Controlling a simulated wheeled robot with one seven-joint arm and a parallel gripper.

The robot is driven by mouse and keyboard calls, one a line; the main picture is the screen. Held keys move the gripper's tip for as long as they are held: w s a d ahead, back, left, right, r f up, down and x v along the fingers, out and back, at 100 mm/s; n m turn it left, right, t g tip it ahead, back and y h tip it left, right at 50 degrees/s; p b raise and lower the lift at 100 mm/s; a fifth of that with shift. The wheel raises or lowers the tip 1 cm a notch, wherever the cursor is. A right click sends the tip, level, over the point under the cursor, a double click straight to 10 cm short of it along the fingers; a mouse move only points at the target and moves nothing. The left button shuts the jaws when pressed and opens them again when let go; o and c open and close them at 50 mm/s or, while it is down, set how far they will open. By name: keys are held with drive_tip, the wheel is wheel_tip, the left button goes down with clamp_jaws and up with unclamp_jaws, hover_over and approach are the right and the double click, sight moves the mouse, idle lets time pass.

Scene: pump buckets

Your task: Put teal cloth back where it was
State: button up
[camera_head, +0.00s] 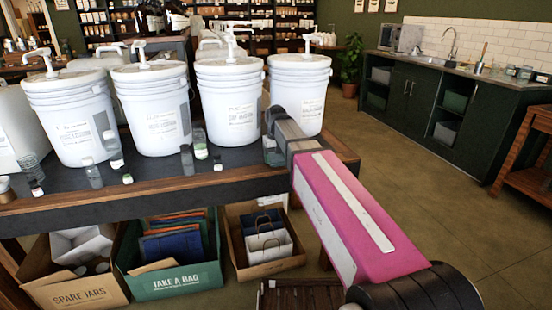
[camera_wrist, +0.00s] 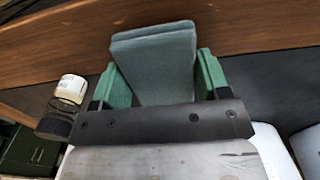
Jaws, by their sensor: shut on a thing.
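The teal cloth (camera_wrist: 154,52) is a flat, folded grey-teal piece in the wrist view. My gripper (camera_wrist: 160,78) has green fingers on both sides of it and is shut on it. The cloth's far end reaches out past the fingertips, over the wooden edge of the table. In the head view, my gripper (camera_head: 272,152) is at the right end of the dark tabletop, just in front of the rightmost bucket. The cloth cannot be clearly made out there; my arm hides it.
Several white pump buckets (camera_head: 155,118) stand along the table (camera_head: 200,188). Small jars (camera_head: 200,138) stand before them. A jar (camera_wrist: 70,90) is left of my gripper in the wrist view. Below are a green bag box (camera_head: 175,283) and cardboard boxes (camera_head: 80,292).

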sight(276, 158)
drive_tip(key=o, duration=0.9)
drive_tip(key=shift+f, duration=0.15)
wheel_tip(276, 158, up, 12)
idle(0.3)
